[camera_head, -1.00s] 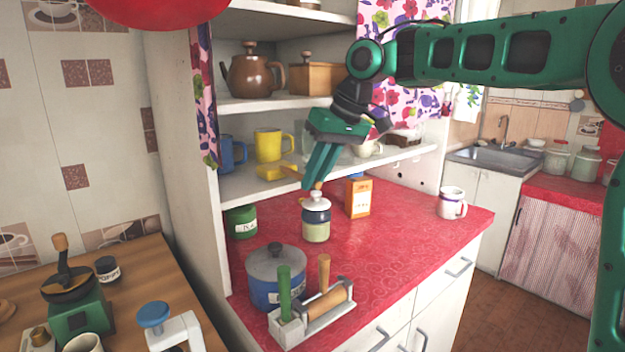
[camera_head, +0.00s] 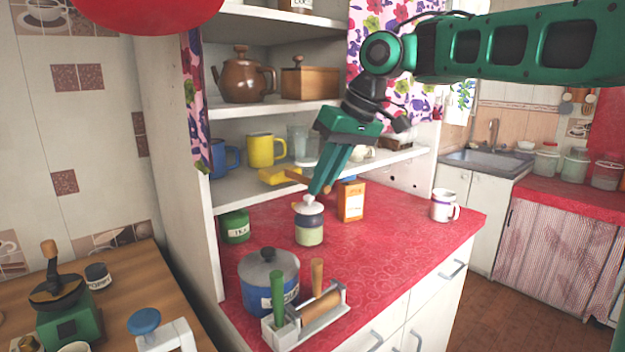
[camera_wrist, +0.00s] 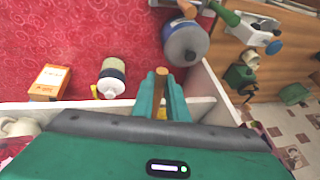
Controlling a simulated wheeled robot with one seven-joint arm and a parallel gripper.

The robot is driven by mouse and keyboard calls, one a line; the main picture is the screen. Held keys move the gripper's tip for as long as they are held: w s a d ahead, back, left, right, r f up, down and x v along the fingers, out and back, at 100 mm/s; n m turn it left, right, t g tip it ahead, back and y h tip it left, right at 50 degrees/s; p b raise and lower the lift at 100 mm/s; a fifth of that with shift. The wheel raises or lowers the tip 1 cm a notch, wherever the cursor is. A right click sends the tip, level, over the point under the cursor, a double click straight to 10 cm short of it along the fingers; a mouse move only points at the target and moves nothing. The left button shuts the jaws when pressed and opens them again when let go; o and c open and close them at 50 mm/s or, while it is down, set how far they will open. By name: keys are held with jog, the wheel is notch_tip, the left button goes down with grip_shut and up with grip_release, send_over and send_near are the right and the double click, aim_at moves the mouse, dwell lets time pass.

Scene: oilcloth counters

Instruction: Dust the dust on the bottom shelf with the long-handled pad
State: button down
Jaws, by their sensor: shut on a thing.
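My gripper (camera_head: 318,186) is shut on the wooden handle (camera_head: 297,177) of the long-handled pad, in front of the shelves. The handle's end (camera_wrist: 161,73) shows between the green fingers in the wrist view. The yellow pad (camera_head: 277,175) is at the front part of the bottom shelf (camera_head: 236,192), below the yellow mug; whether it touches the board I cannot tell. I cannot make out any dust on the shelf.
A blue mug (camera_head: 224,158), a yellow mug (camera_head: 263,150) and glassware (camera_head: 298,140) stand on the bottom shelf. Below, on the red counter (camera_head: 393,240), are a white-lidded jar (camera_head: 309,228), an orange box (camera_head: 351,202), a green tin (camera_head: 235,227) and a blue pot (camera_head: 256,288).

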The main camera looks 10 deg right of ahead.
jog(key=s+d, duration=0.5)
jog(key=s, duration=0.2)
jog(key=shift+s, duration=0.2)
dwell(0.4)
